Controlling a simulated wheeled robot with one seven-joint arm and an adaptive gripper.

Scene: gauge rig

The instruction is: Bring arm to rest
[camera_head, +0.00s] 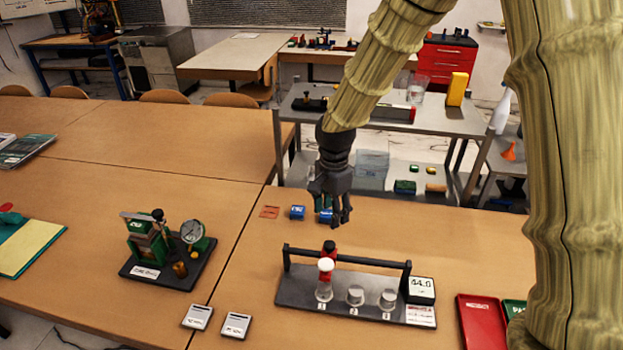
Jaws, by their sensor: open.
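My gripper (338,217) hangs from my bamboo-textured arm, pointing down, above the far part of the near right wooden table (470,240). Its dark fingers look apart, with nothing seen between them. It is behind and above a grey rack (290,290) with a black crossbar. Two grey round pieces (355,295) sit at the other positions. My arm hides part of the right side.
A green gauge stand (147,245) with a dial is at the left. Blue blocks (297,212) lie near my gripper. Two small grey tiles (236,325) lie at the front. A red tray (483,322) and a green tray (513,308) are at the right. A metal cart (440,122) stands behind.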

